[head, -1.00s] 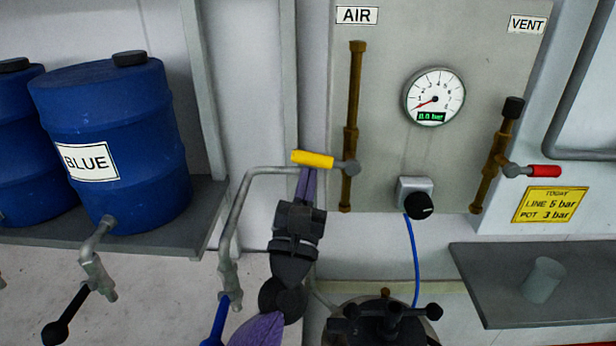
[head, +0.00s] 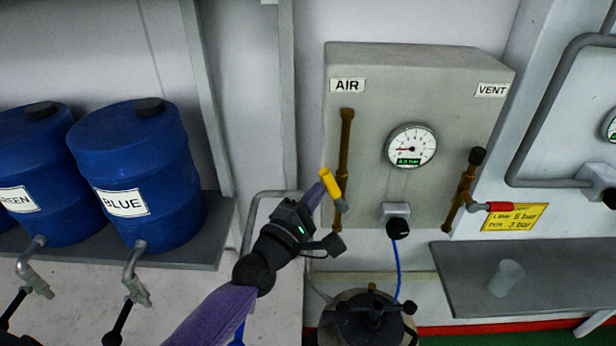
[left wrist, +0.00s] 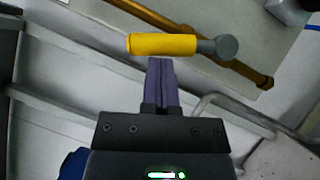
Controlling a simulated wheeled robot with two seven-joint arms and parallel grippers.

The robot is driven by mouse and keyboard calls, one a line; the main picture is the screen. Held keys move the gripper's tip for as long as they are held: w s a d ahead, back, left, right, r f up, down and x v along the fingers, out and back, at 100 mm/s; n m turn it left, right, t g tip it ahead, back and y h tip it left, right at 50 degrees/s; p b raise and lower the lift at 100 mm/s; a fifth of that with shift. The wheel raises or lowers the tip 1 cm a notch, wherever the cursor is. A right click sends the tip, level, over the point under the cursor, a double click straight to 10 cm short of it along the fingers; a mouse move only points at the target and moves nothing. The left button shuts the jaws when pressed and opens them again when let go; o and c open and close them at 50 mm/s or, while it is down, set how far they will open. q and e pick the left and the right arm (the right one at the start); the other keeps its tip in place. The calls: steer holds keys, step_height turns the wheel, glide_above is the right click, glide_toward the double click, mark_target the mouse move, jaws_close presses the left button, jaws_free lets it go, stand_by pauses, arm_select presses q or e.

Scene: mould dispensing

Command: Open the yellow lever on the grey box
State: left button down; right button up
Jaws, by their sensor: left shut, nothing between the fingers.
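The grey box (head: 440,85) hangs on the wall, with an AIR label over a brass pipe at its left. The yellow lever (head: 331,184) sits on a grey pivot at the lower part of that pipe. It is tilted steeply, its upper end leaning left. My left gripper (head: 318,193) is shut and empty, its purple fingertips right beside the lever on its left. In the left wrist view the yellow lever (left wrist: 162,44) lies just beyond the shut fingertips (left wrist: 161,62); whether they touch cannot be told. My right gripper is not in view.
A pressure gauge (head: 412,145) and a black knob (head: 398,228) are on the box. A red lever (head: 500,206) is on the VENT pipe. Blue drums (head: 140,170) stand at left, a lidded pot (head: 368,318) below the box, and a grey shelf (head: 570,265) at right.

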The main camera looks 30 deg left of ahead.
arm_select(q)
steer(key=r+m+g+p, duration=0.1)
steer(key=p, duration=0.2)
steer(key=d+r+m+p, duration=0.1)
steer(key=m+p, duration=0.1)
steer(key=shift+w+d+g+p, duration=0.25)
steer(key=shift+w+g+p, duration=0.1)
steer(key=shift+g+p, duration=0.05)
steer(key=shift+w+d+f+m+g+p, duration=0.1)
steer(key=shift+d+f+m+g+p, duration=0.25)
steer(key=shift+p, duration=0.55)
steer(key=shift+a+r, duration=0.1)
steer(key=shift+r, duration=0.05)
